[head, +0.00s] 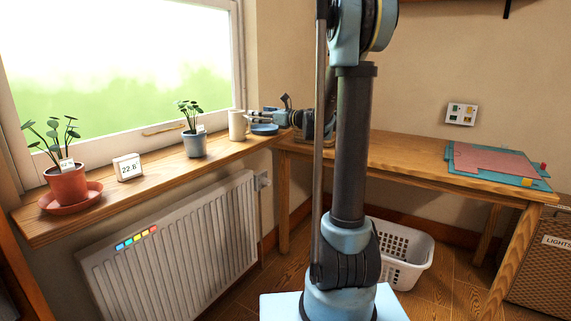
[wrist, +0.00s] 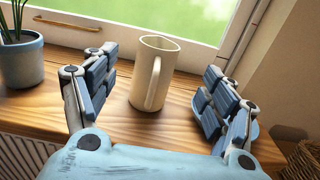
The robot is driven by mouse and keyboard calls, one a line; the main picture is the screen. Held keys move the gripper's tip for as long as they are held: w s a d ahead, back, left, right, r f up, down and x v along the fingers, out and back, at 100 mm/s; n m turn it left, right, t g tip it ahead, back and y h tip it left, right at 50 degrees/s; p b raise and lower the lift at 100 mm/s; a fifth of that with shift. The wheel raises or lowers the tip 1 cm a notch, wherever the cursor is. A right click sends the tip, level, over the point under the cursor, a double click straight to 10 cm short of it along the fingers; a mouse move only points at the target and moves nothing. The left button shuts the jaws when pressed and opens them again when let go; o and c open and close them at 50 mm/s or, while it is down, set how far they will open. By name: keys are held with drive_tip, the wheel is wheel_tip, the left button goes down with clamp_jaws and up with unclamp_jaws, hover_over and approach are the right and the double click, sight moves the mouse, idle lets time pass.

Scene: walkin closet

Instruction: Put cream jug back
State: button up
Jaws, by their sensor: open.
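The cream jug (head: 237,125) stands upright on the wooden window sill, at its right end near the window corner. In the wrist view the jug (wrist: 146,72) is between my two fingers, with its handle turned toward me. My gripper (wrist: 160,66) is open, one finger on each side of the jug, with visible gaps and nothing held. In the head view my gripper (head: 262,117) reaches in from the right at about the jug's height; my arm column hides part of the arm behind it.
A blue-grey plant pot (head: 194,144) stands left of the jug. Further left are a small display (head: 128,167) and a terracotta pot (head: 67,185). A blue rounded shape (head: 265,129) lies under my gripper. The desk (head: 400,154) holds a cutting mat (head: 525,181) at right.

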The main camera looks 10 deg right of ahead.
drive_tip(key=s+d+f+n+g+h, duration=0.1)
drive_tip(key=s+f+n+g+h, duration=0.1)
drive_tip(key=s+f+n, duration=0.45)
drive_tip(key=s+d+f+n+g+h, duration=0.1)
drive_tip(key=s+n+g+h, duration=0.15)
drive_tip(key=s, duration=0.65)
drive_tip(key=s+f+n+g+h, duration=0.1)
drive_tip(key=s+f+n, duration=0.35)
drive_tip(key=s, duration=0.35)
drive_tip(key=s+d+f+n+g+h, duration=0.1)
drive_tip(key=s+d+f+n+h, duration=0.3)
drive_tip(key=s, duration=0.7)
drive_tip(key=s+d+f+n+g+h, duration=0.2)
drive_tip(key=s+d+f+n+h, duration=0.2)
drive_tip(key=s+d+f+n, duration=0.4)
drive_tip(key=s+d+f, duration=0.2)
drive_tip(key=s+d, duration=0.1)
drive_tip(key=shift+d+f, duration=0.2)
drive_tip(key=shift+f, duration=0.1)
drive_tip(key=shift+h, duration=0.25)
